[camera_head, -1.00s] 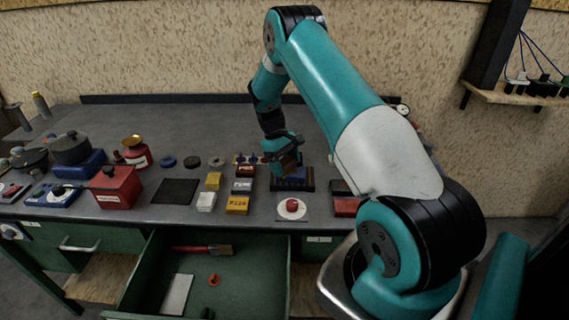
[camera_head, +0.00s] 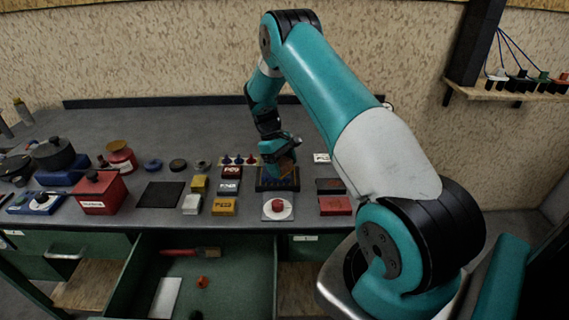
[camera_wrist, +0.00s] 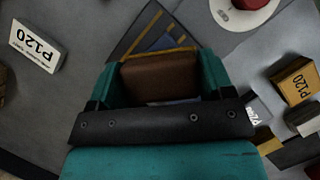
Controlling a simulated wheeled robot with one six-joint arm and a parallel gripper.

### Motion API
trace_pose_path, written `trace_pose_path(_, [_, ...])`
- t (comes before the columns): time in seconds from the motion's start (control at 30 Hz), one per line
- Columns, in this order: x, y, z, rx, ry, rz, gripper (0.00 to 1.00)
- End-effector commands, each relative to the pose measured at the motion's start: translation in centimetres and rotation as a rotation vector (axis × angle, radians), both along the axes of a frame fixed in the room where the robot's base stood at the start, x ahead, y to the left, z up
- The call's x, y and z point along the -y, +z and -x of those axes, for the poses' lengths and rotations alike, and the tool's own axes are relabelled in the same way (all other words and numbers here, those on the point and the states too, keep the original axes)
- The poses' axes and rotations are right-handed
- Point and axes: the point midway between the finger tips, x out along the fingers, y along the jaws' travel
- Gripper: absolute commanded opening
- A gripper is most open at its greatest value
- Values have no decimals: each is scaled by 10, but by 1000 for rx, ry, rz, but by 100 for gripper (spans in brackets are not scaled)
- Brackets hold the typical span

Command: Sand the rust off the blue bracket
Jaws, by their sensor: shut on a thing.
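My gripper (camera_head: 280,160) is shut on a brown block (camera_wrist: 160,75), which sits between its teal fingers in the wrist view. It hangs over the dark tray (camera_head: 278,190) on the bench. The blue bracket (camera_head: 277,183) lies in this tray, mostly covered by my gripper and the block. In the wrist view a blue strip and yellow edge lines show just beyond the block. I cannot tell whether the block touches the bracket, and I cannot make out rust on it.
A red knob on a white disc (camera_head: 278,207) stands in front of the tray. Yellow (camera_head: 224,207), white and red blocks lie on both sides, some marked P120. A red box (camera_head: 102,193) and pots stand left. An open drawer (camera_head: 225,285) holds a brush. The bench's back is clear.

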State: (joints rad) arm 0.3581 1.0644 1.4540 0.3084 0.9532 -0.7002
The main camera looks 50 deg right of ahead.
Motion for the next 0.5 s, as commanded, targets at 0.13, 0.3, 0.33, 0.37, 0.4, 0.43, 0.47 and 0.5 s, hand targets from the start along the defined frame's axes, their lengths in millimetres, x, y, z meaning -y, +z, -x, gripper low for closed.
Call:
trace_pose_path(0.13, [4,0,0,-1,6,0,52])
trace_pose_path(0.3, [5,6,0,-2,14,0,52])
trace_pose_path(0.33, [6,17,-1,2,13,2,52])
trace_pose_path(0.37, [7,25,0,3,11,2,52])
trace_pose_path(0.4, [9,31,1,2,7,2,52])
trace_pose_path(0.43, [10,32,2,0,5,1,52])
trace_pose_path(0.47, [11,34,3,0,4,2,52])
trace_pose_path(0.5, [12,38,3,0,2,1,52])
